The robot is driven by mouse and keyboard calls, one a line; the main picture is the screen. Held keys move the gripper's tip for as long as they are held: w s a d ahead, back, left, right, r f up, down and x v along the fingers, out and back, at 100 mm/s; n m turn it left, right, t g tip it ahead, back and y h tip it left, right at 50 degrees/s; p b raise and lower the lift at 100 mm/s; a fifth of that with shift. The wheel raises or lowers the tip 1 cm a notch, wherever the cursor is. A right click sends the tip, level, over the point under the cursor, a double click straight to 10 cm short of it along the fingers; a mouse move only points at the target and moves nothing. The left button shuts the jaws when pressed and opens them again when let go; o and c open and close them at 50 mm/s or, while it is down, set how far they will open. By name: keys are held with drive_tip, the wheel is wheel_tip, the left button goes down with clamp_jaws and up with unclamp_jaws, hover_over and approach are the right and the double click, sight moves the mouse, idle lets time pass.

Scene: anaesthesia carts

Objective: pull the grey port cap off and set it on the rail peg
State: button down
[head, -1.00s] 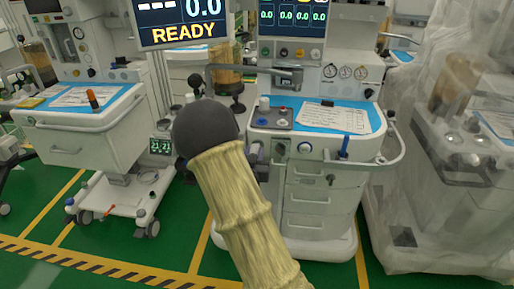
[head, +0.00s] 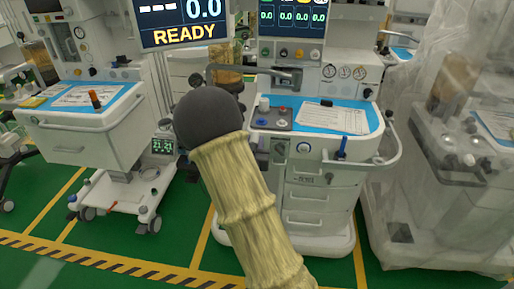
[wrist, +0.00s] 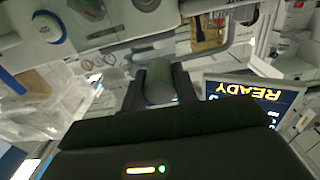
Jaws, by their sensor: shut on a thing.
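In the wrist view my gripper (wrist: 159,78) is shut on a grey rounded cylinder, the port cap (wrist: 159,92), which sits between its two dark fingers. A round port with a blue ring (wrist: 48,27) shows at the upper left there, apart from the cap. In the head view that blue-ringed port (head: 304,147) is on the front of the middle cart. A blue upright peg (head: 342,148) stands at the cart's front rail (head: 378,161). My own arm hides the gripper and cap in the head view.
The middle cart's blue-topped work surface (head: 372,117) carries a paper sheet and a small knob panel (head: 273,116). A monitor reading READY (head: 184,30) hangs at upper left. A plastic-draped machine (head: 440,170) stands close on the right. Green floor is open between the carts.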

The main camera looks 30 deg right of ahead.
drive_tip(key=shift+r+p, duration=0.45)
drive_tip(key=shift+r, duration=0.5)
drive_tip(key=shift+a+f, duration=0.1)
drive_tip(key=shift+f, duration=0.05)
drive_tip(key=s+a+f+n+t+y, duration=0.25)
drive_tip(key=a+f+y, duration=0.25)
drive_tip(key=a+f, duration=1.1)
wheel_tip(320, 180, up, 12)
drive_tip(key=s+n+y+p, duration=0.2)
drive_tip(key=n+y+p, duration=0.2)
drive_tip(key=p, duration=1.8)
drive_tip(key=shift+s+d+r+y, duration=0.15)
drive_tip(key=shift+s+d+y, duration=0.15)
drive_tip(key=shift+y, duration=0.2)
drive_tip(key=shift+w+t, duration=0.15)
drive_tip(key=shift+t, duration=0.1)
